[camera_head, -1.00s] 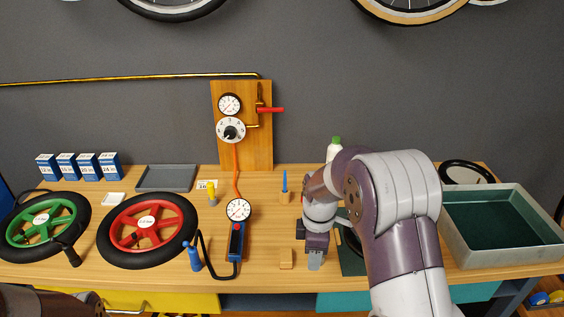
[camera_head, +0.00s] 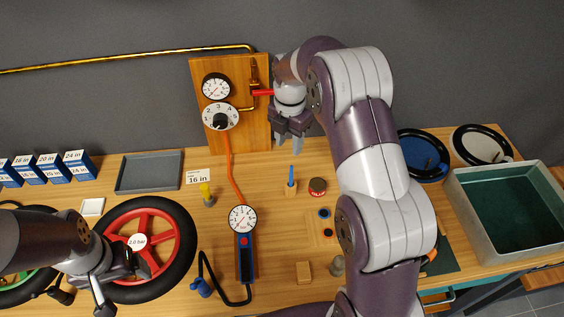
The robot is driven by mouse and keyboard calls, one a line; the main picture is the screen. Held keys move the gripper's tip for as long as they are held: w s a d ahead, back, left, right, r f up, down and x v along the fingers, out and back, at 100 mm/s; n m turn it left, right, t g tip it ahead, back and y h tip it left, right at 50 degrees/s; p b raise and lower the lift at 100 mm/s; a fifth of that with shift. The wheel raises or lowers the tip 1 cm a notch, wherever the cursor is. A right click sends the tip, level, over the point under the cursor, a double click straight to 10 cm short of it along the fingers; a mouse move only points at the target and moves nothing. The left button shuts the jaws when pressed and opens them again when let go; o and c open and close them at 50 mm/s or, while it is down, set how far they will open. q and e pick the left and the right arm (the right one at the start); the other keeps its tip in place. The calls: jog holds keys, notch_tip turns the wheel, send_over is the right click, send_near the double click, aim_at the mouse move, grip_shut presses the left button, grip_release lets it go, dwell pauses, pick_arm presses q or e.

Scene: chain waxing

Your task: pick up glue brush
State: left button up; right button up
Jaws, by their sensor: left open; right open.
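A thin blue-handled tool (camera_head: 291,175), which looks like the glue brush, stands upright in a small wooden block (camera_head: 290,188) on the bench. Its lower end is hidden in the block. My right gripper (camera_head: 290,141) is open and points down beside the wooden gauge board, above and behind the blue handle in the picture and apart from it. My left gripper (camera_head: 124,285) is open over the red wheel (camera_head: 165,228), far to the left of the brush. A small dark jar with a red label (camera_head: 318,186) stands just right of the block.
The gauge board (camera_head: 257,130) carries a red lever (camera_head: 263,93) close to my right gripper. A pressure gauge (camera_head: 242,219) with hose lies left of the brush. A grey tray (camera_head: 150,172) and a green-lined bin (camera_head: 515,210) stand at the sides. My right arm hides part of the bench.

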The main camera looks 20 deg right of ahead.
notch_tip(320, 180, down, 3)
jog(key=p, duration=0.4)
send_over(291, 186)
jog(key=f, duration=0.9)
jog(key=shift+w+d, duration=0.1)
jog(key=shift+w, duration=0.2)
jog(key=shift+f, duration=0.1)
grip_shut()
